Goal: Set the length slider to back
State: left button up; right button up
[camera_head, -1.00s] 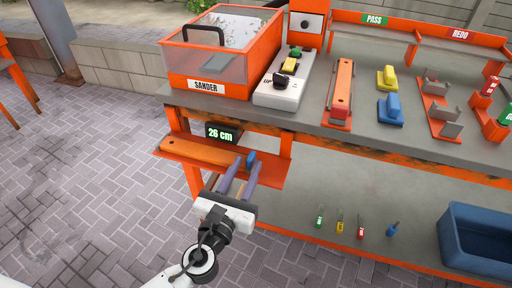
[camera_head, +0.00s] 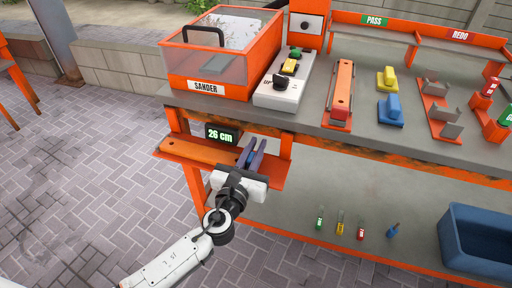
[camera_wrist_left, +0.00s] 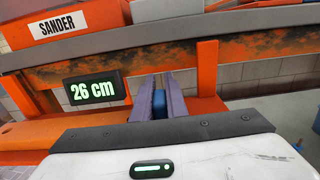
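The length slider's blue knob (camera_wrist_left: 159,103) sits on the orange ledge (camera_head: 195,151) at the front of the bench. A display (camera_head: 221,135) above the ledge reads 26 cm; it also shows in the left wrist view (camera_wrist_left: 96,91). My left gripper (camera_head: 252,149) is at the knob, with one purple finger on each side of it. In the left wrist view the fingers are close together and appear shut on the knob, with little or no gap. In the head view the fingers mostly hide the knob. My right gripper is not in view.
The sander box (camera_head: 223,55) and a grey control panel (camera_head: 283,80) stand on the bench above the ledge. Yellow and blue blocks and orange holders lie to the right. A blue bin (camera_head: 478,240) is on the lower shelf. Open paving lies left of the bench.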

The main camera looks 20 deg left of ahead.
aim_at(283, 165)
pick_arm(q)
grip_shut()
jog(key=d, duration=0.7)
jog(key=shift+s+d, duration=0.15)
jog(key=shift+d, duration=0.2)
jog(key=o, duration=0.7)
grip_release()
jog(key=s, duration=1)
jog(key=shift+s+a, duration=0.15)
jog(key=shift+a, duration=0.1)
